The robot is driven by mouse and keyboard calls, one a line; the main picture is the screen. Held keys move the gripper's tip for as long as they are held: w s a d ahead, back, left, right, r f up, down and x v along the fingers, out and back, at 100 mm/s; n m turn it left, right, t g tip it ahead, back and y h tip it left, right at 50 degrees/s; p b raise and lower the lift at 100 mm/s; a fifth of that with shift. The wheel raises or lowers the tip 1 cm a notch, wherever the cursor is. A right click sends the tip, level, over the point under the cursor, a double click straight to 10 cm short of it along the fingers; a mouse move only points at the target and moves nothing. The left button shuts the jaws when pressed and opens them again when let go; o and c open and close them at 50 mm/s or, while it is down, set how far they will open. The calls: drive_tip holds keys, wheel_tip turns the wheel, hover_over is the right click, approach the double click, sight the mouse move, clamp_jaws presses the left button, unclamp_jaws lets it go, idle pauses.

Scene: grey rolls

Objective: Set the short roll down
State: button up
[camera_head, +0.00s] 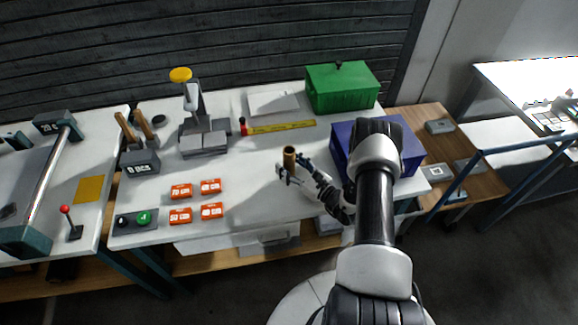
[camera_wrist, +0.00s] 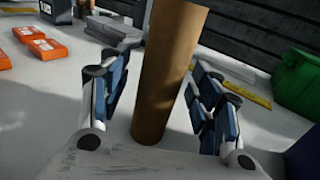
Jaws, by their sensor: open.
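The short roll is a brown cardboard tube (camera_wrist: 165,75), nearly upright with a slight tilt in the wrist view. Gaps show between the pads and the roll, so the gripper is open. The roll's lower end appears to meet the white surface in the wrist view, partly behind my gripper's body.
A blue box (camera_head: 345,150) stands just right of my gripper, with a green box (camera_head: 342,88) behind it. Several orange boxes (camera_head: 211,186) lie to the left. A yellow ruler (camera_head: 283,127) lies behind. The table (camera_head: 250,205) is clear around the roll.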

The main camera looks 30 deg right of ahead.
drive_tip(key=shift+w+a, duration=0.15)
drive_tip(key=shift+w, duration=0.25)
drive_tip(key=shift+c, duration=0.2)
drive_tip(key=c, duration=1.1)
drive_tip(key=shift+r, duration=0.1)
wheel_tip(320, 180, up, 20)
drive_tip(key=p, duration=0.5)
drive_tip(key=s+a+y+b, duration=0.1)
drive_tip(key=s+a+b, duration=0.1)
drive_tip(key=a, duration=0.3)
drive_tip(key=s+a+f+n+g+y+b, duration=0.1)
drive_tip(key=s+a+b, duration=0.1)
drive_tip(key=s+a, duration=0.2)
drive_tip(key=s+a+f+n+y+b, duration=0.1)
drive_tip(key=s+a+b, duration=0.1)
drive_tip(key=a, duration=0.5)
drive_tip(key=shift+s+a+f, duration=0.2)
drive_tip(key=shift+s+a, duration=0.15)
drive_tip(key=shift+s, duration=0.4)
